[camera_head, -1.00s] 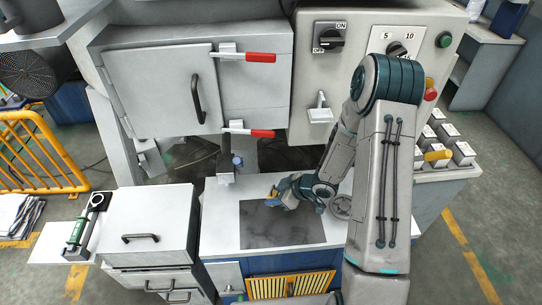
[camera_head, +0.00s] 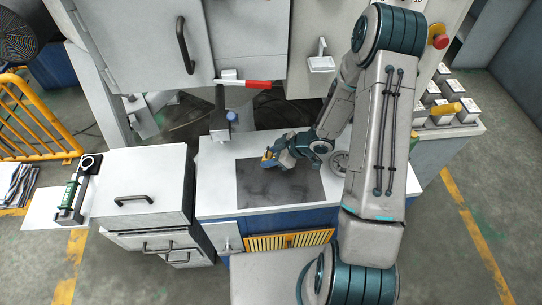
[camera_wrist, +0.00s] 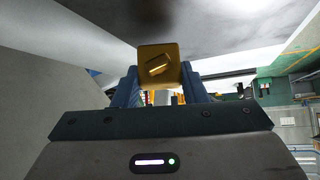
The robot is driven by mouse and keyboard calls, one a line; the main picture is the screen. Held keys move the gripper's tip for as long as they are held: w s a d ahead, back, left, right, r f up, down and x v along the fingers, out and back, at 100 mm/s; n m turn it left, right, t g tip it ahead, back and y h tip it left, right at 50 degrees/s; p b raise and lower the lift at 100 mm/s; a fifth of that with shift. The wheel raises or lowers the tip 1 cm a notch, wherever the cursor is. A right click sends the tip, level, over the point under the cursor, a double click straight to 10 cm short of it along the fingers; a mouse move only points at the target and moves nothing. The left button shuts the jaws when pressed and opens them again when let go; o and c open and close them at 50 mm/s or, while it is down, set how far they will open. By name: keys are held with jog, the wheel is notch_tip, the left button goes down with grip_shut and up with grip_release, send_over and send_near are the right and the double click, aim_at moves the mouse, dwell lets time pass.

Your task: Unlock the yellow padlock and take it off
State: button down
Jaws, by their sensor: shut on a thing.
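The yellow padlock (camera_wrist: 158,68) shows in the wrist view as a square brass-coloured block with a slot on the face towards the camera. It sits between the two blue fingers of my gripper (camera_wrist: 156,90), which is shut on it. The shackle is hidden. In the head view my gripper (camera_head: 272,158) is over the back edge of the dark mat on the white counter. A small yellow bit of the padlock (camera_head: 266,156) shows at its fingertips. I see no key.
The dark mat (camera_head: 280,186) lies on the white counter (camera_head: 217,170). A red-handled lever (camera_head: 256,84) and a grey upright fixture (camera_head: 219,125) stand behind. A drawer cabinet (camera_head: 145,180) is at left.

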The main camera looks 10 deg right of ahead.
jog(key=shift+f+b, duration=0.4)
jog(key=shift+f, duration=0.3)
jog(key=c, duration=0.8)
grip_release()
jog(key=shift+r, duration=0.1)
jog(key=p+v, duration=0.1)
jog(key=v, duration=1.2)
jog(key=shift+d+r, duration=0.2)
jog(key=shift+r, duration=0.1)
jog(key=shift+s, duration=0.1)
